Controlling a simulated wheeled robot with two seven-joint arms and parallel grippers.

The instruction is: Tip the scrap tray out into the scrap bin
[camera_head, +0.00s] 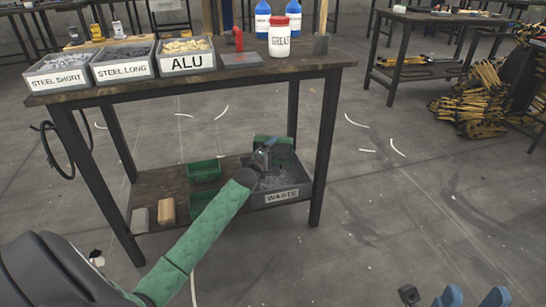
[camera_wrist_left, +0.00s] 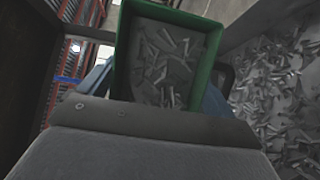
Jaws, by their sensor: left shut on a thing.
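My left gripper (camera_head: 266,152) reaches over the lower shelf and is shut on a green scrap tray (camera_head: 284,146). In the left wrist view, the held tray (camera_wrist_left: 116,58) has grey metal scraps (camera_wrist_left: 165,65) inside it. The scrap bin (camera_head: 281,196), a grey box labelled WASTE, stands on the right end of the lower shelf, just below the tray. Scraps inside the bin also show in the left wrist view (camera_wrist_left: 285,100). The tray's exact tilt is hard to tell. My right gripper (camera_head: 472,298) is open and empty at the bottom right edge, its blue fingers apart.
Two other green trays (camera_head: 203,171) sit on the lower shelf, one partly behind my left arm. A wooden block (camera_head: 167,210) and a grey block (camera_head: 140,220) lie there too. The table top (camera_head: 270,68) above holds labelled boxes, a red-handled tool and a grease jar (camera_head: 279,40). Table legs flank the shelf.

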